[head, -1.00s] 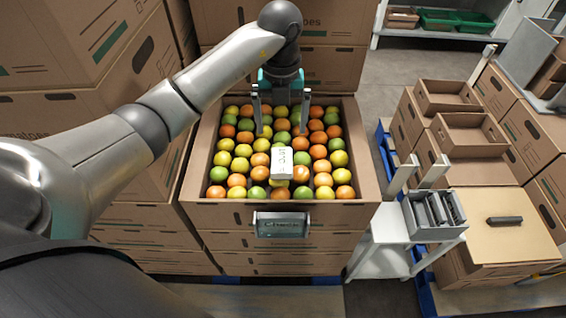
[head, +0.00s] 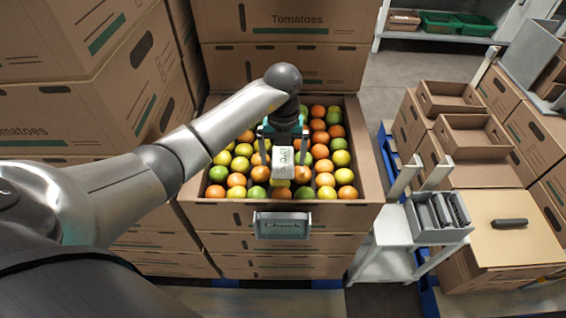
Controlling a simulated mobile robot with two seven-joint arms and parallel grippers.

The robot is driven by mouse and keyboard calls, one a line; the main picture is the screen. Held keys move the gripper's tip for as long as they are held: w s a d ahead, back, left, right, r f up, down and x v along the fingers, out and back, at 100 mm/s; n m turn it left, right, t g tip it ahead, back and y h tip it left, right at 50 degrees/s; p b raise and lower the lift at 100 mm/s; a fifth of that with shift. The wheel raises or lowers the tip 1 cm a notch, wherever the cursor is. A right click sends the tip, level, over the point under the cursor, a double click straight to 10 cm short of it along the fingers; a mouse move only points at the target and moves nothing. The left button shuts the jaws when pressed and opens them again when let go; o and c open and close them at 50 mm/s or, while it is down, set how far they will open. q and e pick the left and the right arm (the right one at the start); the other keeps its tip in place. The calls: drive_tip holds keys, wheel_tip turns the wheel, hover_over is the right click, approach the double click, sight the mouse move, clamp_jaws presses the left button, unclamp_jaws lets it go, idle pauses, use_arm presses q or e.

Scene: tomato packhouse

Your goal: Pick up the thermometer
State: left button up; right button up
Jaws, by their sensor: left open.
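The thermometer looks like a small white and grey block (head: 283,162), lying on top of the fruit near the middle of an open carton (head: 367,150). Dark markings show on its upper face. My left gripper (head: 283,152) is open above it, pointing down, with one finger on the left and one on the right of the thermometer. I cannot tell whether the fingers touch it. My right gripper is not in view.
Stacked cartons (head: 60,110) stand at left. At right are a white stand (head: 385,228), a grey bin (head: 425,236) and empty trays (head: 470,133).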

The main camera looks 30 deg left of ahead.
use_arm(q)
drive_tip(key=shift+r, duration=0.1)
clamp_jaws()
idle(0.7)
